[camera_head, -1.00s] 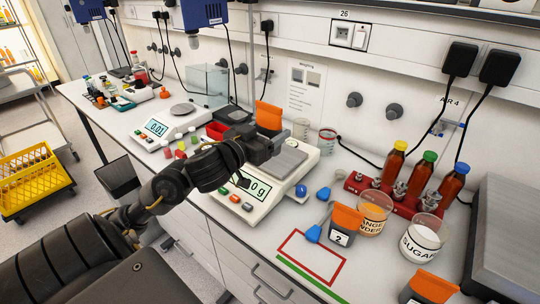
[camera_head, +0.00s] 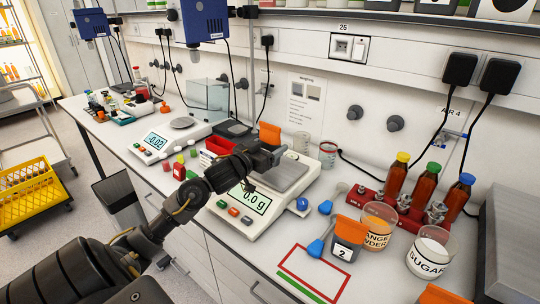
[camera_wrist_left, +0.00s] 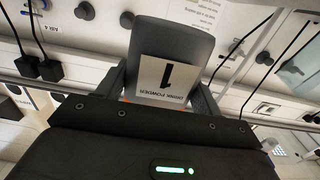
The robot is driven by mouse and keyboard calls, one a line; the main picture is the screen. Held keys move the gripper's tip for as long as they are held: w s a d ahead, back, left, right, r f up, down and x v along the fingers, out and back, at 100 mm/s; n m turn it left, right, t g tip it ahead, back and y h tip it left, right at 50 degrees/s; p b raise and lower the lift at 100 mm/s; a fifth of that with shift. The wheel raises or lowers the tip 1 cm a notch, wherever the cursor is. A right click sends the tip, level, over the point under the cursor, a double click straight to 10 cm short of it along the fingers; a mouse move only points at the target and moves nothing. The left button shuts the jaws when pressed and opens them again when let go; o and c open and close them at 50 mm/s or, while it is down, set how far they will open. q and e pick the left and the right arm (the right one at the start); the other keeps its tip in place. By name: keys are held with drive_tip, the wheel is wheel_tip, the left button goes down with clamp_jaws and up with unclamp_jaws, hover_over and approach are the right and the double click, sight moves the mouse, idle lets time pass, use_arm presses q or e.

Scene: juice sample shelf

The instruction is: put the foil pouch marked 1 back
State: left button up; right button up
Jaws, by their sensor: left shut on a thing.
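The foil pouch marked 1 is grey with a white label; its body fills the middle of the left wrist view (camera_wrist_left: 178,42), upside down there. In the head view its orange top (camera_head: 269,134) shows above my left gripper (camera_head: 272,153). My left gripper is shut on the pouch and holds it by the back left of the weighing pan (camera_head: 290,173), over or just behind the scale. The gripper hides the pouch's lower part in the head view. The scale display reads 0.0 g. My right gripper is not in view.
An orange-topped pouch marked 2 (camera_head: 347,240) stands beside a red-and-green outlined rectangle (camera_head: 313,276), which is empty. Beakers of orange powder (camera_head: 377,226) and sugar (camera_head: 428,252) stand to the right. A red rack (camera_head: 368,193) holds brown bottles. Another orange top (camera_head: 443,295) shows at bottom right.

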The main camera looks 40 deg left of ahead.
use_arm(q)
drive_tip(key=shift+w+a+f+p, duration=0.15)
drive_tip(key=shift+f+p, duration=0.25)
drive_tip(key=shift+f, duration=0.2)
drive_tip(key=shift+w+a+f+p, duration=0.15)
drive_tip(key=shift+f+p, duration=0.25)
drive_tip(key=shift+f, duration=0.2)
drive_tip(key=shift+d+f, duration=0.1)
drive_tip(key=shift+f, duration=0.25)
drive_tip(key=shift+s, duration=0.1)
drive_tip(key=shift+f, duration=0.15)
drive_tip(key=shift+f, duration=0.15)
drive_tip(key=o, duration=1.2)
drive_tip(key=shift+o, duration=0.2)
